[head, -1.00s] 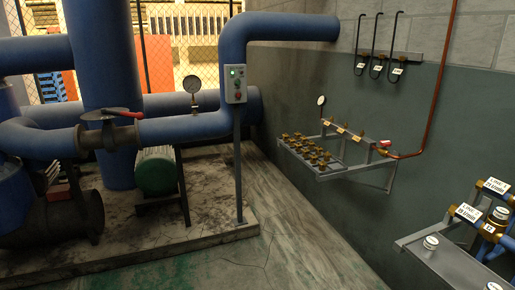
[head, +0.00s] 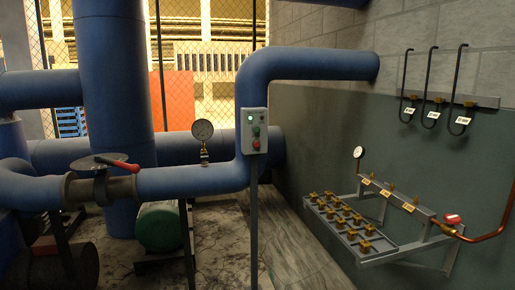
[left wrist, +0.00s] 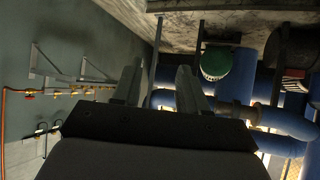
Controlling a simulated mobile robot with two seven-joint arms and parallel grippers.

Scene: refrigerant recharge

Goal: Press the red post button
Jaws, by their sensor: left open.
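The red button (head: 257,144) sits low on a pale control box on a thin grey post (head: 254,225). A green button (head: 256,131) sits above it, and a small green light (head: 250,118) shows near the box's top. Neither of my grippers shows in the head view. In the left wrist view my left gripper (left wrist: 157,88) is open, with its two fingers apart and nothing between them. That view appears upside down, and I cannot make out the control box in it.
A blue pipe (head: 300,64) bends over behind the box. A gauge (head: 203,130) and a red-handled valve (head: 118,163) stand to its left. A wall rack (head: 388,252) with several brass fittings is at the right. The floor (head: 302,265) between post and rack looks clear.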

